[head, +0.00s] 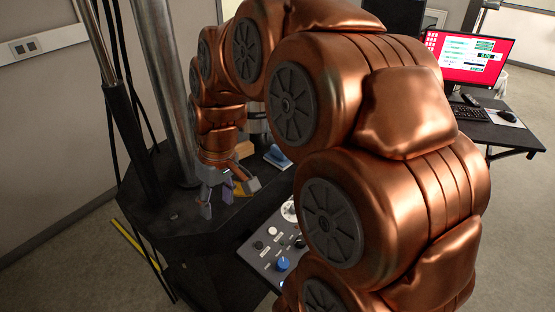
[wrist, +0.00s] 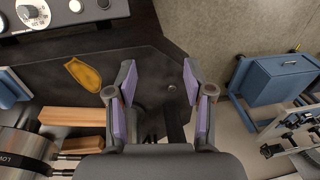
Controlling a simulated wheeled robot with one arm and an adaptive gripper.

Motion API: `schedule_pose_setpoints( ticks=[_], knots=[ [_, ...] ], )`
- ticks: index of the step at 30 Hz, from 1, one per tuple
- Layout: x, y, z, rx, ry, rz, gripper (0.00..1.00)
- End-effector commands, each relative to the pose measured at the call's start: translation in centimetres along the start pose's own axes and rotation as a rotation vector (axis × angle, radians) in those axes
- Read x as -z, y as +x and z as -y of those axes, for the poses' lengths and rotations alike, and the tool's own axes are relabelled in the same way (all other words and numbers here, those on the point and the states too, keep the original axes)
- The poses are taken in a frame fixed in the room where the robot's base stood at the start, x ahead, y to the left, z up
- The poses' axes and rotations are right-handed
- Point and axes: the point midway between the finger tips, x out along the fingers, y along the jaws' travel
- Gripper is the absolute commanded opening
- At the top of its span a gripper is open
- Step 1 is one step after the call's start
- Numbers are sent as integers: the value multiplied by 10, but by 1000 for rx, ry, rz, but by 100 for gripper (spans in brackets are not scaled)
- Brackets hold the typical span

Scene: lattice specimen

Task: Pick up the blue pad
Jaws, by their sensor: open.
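A blue pad-like piece with a pale edge (head: 277,157) lies on the black table behind my gripper, to its right in the head view. What looks like the same blue piece is cut off by the left edge of the wrist view (wrist: 13,96). My gripper (head: 228,198) is low over the black table. In the wrist view its purple-lined fingers (wrist: 159,80) are spread wide with nothing between them. The blue piece is apart from the fingers. My arm covers much of the middle of the head view.
An amber piece (wrist: 83,74) and wooden blocks (wrist: 68,116) lie left of the fingers in the wrist view. A metal cylinder (wrist: 22,150) stands beyond them. A control panel (head: 268,250) with knobs sits at the table's front. A blue cart (wrist: 277,85) stands off the table.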

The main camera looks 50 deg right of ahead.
Motion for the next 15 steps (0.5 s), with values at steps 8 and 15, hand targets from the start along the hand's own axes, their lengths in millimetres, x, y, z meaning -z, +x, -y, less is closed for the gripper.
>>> schedule_pose_setpoints(
  ticks=[8, 15],
  knots=[
    [59, -3, -115, -9, 12, -146, 52],
    [72, -6, -233, -68, 36, -260, 52]
  ],
)
